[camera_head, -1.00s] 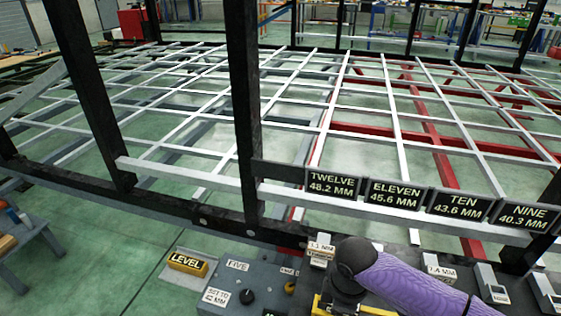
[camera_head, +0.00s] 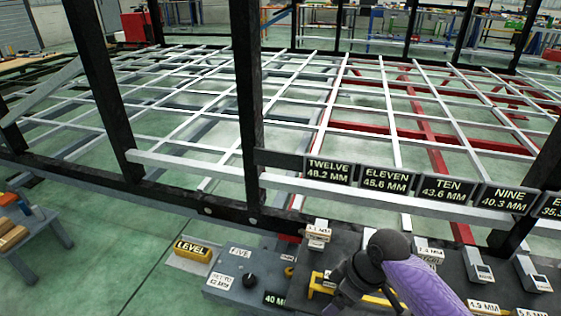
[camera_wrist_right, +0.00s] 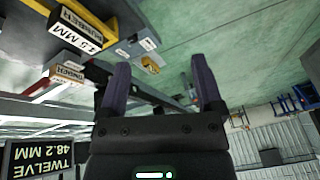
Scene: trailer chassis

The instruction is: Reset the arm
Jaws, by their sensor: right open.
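My right arm (camera_head: 418,280) enters the head view at the bottom right. It is purple with a dark joint, and a dark link bends down and left from it over the grey bench. My right gripper (camera_wrist_right: 162,82) shows in the right wrist view with its two purple fingers spread wide apart and nothing between them. Its fingertips are not clear in the head view. My left gripper is not in view.
The trailer chassis has black posts (camera_head: 249,100) and white crossbars. Signs, including a TWELVE sign (camera_head: 329,171), hang on its near rail. The grey bench (camera_head: 365,243) below holds labelled blocks and a yellow bracket. A yellow LEVEL block (camera_head: 192,250) stands left.

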